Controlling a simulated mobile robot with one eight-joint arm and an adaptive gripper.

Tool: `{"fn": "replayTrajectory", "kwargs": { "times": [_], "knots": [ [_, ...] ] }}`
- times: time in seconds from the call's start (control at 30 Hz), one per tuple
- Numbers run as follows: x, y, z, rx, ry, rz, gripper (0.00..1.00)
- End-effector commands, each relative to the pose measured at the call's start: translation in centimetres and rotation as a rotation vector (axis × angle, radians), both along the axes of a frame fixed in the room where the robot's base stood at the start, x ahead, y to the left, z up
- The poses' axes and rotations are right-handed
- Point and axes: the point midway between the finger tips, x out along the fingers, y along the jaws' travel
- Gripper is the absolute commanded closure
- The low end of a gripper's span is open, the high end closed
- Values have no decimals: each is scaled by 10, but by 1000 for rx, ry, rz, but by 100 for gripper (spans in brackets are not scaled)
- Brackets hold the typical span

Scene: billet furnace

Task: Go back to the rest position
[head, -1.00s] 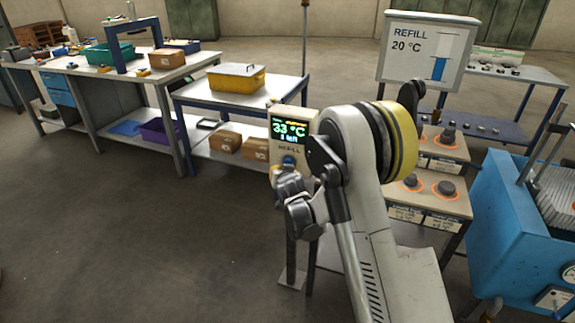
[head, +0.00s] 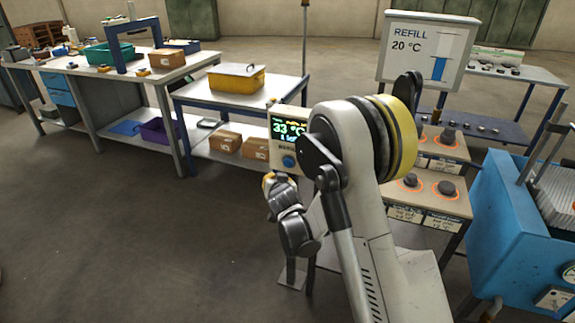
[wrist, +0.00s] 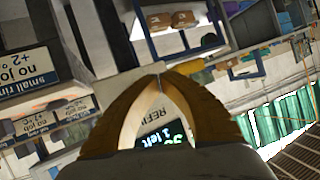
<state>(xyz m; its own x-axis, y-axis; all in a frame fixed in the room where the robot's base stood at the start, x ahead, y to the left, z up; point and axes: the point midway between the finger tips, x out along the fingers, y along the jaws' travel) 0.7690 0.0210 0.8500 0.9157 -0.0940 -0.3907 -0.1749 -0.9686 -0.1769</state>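My gripper (head: 268,181) hangs at the end of my folded arm in the head view, just below and left of a small control box (head: 287,139). In the wrist view my gripper (wrist: 158,75) has its two yellow-brown fingers meeting at the tips, with nothing seen held between them. The box has a lit display reading 33 °C (head: 289,128) and a blue round button (head: 288,161). The gripper looks apart from the button. The display also shows between the fingers in the wrist view (wrist: 165,134), tilted, reading "1 left".
A sign reading REFILL 20 °C (head: 425,50) stands behind. A blue machine (head: 510,220) is at the right, beside shelves with glowing round pieces (head: 448,188). A table with a yellow bin (head: 237,78) stands behind the box. Open floor lies at the left.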

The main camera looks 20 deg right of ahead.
Motion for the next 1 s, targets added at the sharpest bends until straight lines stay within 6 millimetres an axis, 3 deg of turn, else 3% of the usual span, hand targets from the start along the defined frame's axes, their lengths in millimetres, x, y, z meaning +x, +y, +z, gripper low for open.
{"fn": "replayTrajectory", "kwargs": {
  "times": [0.43, 0.57, 0.67, 0.77, 1.0],
  "knots": [
    [0, 0, 1, 0, 1, 0, 100],
    [-8, -4, 18, -7, 21, -2, 100],
    [-26, -9, 46, -23, 62, -2, 100],
    [-56, -17, 80, -40, 118, 2, 100],
    [-153, -29, 139, -79, 263, 36, 100]
  ]
}}
